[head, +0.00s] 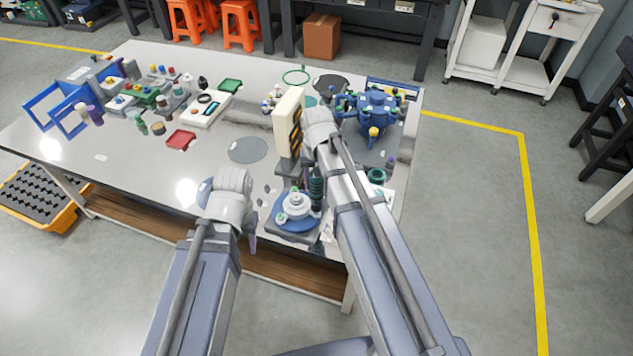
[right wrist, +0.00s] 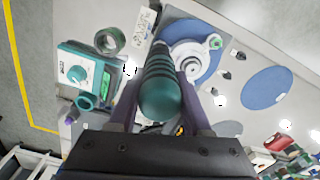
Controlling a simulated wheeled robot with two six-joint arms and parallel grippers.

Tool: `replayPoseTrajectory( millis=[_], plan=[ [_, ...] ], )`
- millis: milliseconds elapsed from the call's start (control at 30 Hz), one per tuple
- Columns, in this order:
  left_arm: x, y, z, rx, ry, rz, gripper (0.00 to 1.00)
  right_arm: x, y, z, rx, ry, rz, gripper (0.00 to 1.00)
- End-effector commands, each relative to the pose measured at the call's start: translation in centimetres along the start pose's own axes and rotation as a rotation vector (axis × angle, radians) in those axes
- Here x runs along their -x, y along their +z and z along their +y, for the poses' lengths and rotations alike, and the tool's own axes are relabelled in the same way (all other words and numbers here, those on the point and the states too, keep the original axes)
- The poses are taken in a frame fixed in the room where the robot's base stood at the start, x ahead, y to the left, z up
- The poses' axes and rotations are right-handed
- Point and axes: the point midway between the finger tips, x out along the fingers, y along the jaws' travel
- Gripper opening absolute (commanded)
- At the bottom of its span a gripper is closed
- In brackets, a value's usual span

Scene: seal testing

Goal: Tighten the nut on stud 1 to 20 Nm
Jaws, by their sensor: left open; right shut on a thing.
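My right gripper (right wrist: 160,105) is shut on the dark green ribbed handle of an upright tool (right wrist: 162,80); the tool also shows in the head view (head: 316,188). The tool's lower end is hidden. Beside it, a round white flange (right wrist: 188,58) sits on a blue disc (right wrist: 210,75); the flange also shows in the head view (head: 295,205). A small green-topped part (right wrist: 215,41) is at the flange's edge. I cannot tell which stud is stud 1 or see its nut clearly. My left gripper (head: 252,242) is open at the table's front edge, left of the flange.
A cream panel (head: 288,122) stands behind the flange. A blue vessel (head: 375,110) is at the back right. A grey disc (head: 248,150) lies flat on the table; the space around it is mostly clear.

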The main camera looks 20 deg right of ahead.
Motion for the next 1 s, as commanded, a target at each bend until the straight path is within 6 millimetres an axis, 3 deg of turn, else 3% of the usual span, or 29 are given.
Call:
replayPoseTrajectory(
  millis=[1000],
  plan=[
    [-1.3,-0.1,0.1,0.000,0.000,0.000,0.50,-1.3,0.0,0.0,0.000,0.000,0.000,0.00]
  ],
)
